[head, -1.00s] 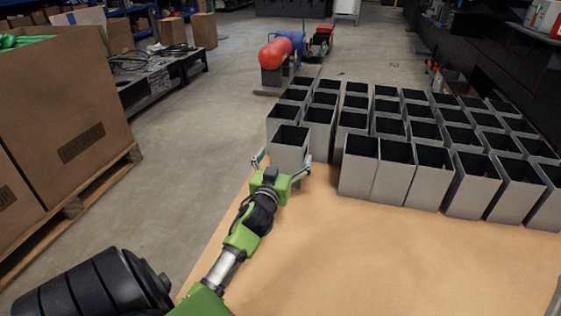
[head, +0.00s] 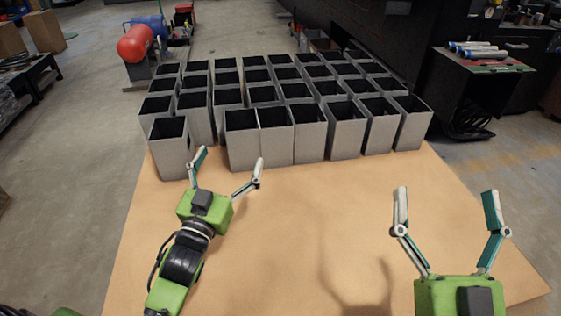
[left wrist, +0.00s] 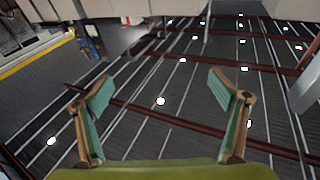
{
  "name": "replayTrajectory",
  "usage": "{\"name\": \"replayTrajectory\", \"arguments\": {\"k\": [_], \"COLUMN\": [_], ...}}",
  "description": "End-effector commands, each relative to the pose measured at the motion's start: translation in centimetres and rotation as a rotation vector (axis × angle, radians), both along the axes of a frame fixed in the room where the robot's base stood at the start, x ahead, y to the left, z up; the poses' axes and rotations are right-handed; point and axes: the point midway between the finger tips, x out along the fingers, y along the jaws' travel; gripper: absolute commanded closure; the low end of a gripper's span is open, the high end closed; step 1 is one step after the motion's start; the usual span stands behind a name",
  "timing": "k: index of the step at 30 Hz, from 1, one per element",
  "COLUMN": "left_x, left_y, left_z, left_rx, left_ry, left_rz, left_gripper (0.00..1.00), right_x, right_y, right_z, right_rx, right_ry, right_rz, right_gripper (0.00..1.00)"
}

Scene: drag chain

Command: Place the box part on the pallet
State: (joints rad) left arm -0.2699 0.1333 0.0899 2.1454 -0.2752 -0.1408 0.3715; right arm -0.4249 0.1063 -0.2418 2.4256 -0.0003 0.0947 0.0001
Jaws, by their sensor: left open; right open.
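Several tall grey open-topped box parts stand upright in close rows on a tan board (head: 300,215); I cannot tell whether this board is the pallet. One box part (head: 172,160) stands at the front left, a little ahead of its neighbours. My left gripper (head: 229,161) is open and empty, just in front and to the right of that box. Its left fingertip is close to the box's right edge; contact cannot be told. My right gripper (head: 447,192) is open and empty over the board's right side.
The front middle of the board is bare. A gap separates the front row (head: 345,140) from my right gripper. Beyond the board are a red tank (head: 135,43) at the back left and a dark cabinet with a worktop (head: 485,65) at the right.

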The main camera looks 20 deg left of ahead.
Motion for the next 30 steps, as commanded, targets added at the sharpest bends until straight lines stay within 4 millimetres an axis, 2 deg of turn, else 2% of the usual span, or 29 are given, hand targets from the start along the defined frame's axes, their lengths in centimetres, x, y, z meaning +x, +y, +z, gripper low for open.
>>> {"name": "replayTrajectory", "arguments": {"k": [1, 3, 6, 9, 12, 15, 30], "left_x": [-1.3, -3.2, -6.2, -8.7, -10.1, -10.6, -10.5], "left_y": [-3.7, -8.2, -12.7, -15.3, -16.4, -16.7, -16.7], "left_z": [1.7, 4.1, 7.6, 10.3, 11.8, 12.3, 12.2], "left_rx": [-0.001, -0.009, -0.034, -0.062, -0.080, -0.086, -0.084], "left_ry": [-0.044, -0.112, -0.205, -0.276, -0.315, -0.328, -0.327], "left_rz": [-0.074, -0.164, -0.257, -0.310, -0.334, -0.341, -0.340], "left_gripper": [0.11, 0.11, 0.11, 0.11, 0.11, 0.11, 0.11], "right_x": [0.0, 0.0, 0.0, 0.0, 0.0, 0.0, -0.1], "right_y": [0.0, 0.0, 0.0, 0.0, 0.0, 0.0, -0.1], "right_z": [0.0, 0.0, 0.0, 0.0, 0.0, 0.0, 0.2], "right_rx": [0.000, 0.000, 0.000, 0.001, 0.001, 0.001, 0.000], "right_ry": [0.000, 0.000, 0.001, 0.000, 0.000, 0.000, -0.005], "right_rz": [0.000, 0.000, 0.000, 0.000, 0.000, 0.000, -0.001], "right_gripper": [0.11, 0.11, 0.11, 0.11, 0.11, 0.11, 0.11]}}
